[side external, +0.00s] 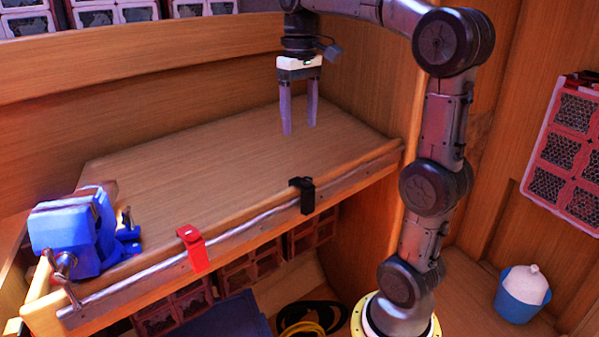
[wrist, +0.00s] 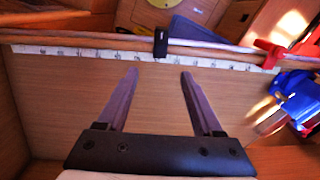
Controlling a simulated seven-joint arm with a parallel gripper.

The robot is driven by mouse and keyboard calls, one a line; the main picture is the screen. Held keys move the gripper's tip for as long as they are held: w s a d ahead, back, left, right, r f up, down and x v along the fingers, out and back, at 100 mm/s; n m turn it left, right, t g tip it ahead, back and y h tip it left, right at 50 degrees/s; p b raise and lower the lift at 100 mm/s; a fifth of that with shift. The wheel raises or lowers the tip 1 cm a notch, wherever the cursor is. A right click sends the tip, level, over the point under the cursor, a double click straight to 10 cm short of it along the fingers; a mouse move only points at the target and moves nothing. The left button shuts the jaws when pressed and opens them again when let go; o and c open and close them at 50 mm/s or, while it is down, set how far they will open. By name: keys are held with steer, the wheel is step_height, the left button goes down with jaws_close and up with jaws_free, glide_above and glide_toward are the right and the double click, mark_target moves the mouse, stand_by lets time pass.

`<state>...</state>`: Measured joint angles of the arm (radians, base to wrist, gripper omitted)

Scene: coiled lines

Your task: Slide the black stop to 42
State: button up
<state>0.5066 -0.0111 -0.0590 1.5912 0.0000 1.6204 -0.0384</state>
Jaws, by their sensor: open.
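The black stop (side external: 303,194) sits on the metal rail (side external: 245,224) along the front edge of the bench, right of the rail's middle in the side view. In the wrist view the black stop (wrist: 160,42) is on the rail near the top centre, with a white scale (wrist: 90,53) running beside it. The scale's numbers are too small to read. A red stop (side external: 193,248) sits on the same rail to the left in the side view. My gripper (side external: 300,128) is open and empty above the bench top, behind and apart from the black stop.
A blue vise (side external: 70,230) stands at the bench's left end. The bench top (side external: 210,165) is otherwise clear. A blue bucket (side external: 518,305) with something white stands at the lower right. Coiled black and yellow lines (side external: 312,318) lie below the bench.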

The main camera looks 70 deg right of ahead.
mark_target(299, 182)
step_height(299, 182, down, 13)
steer(key=shift+a+r, duration=0.1)
steer(key=shift+r, duration=0.05)
stand_by(0.4)
jaws_close()
stand_by(1.2)
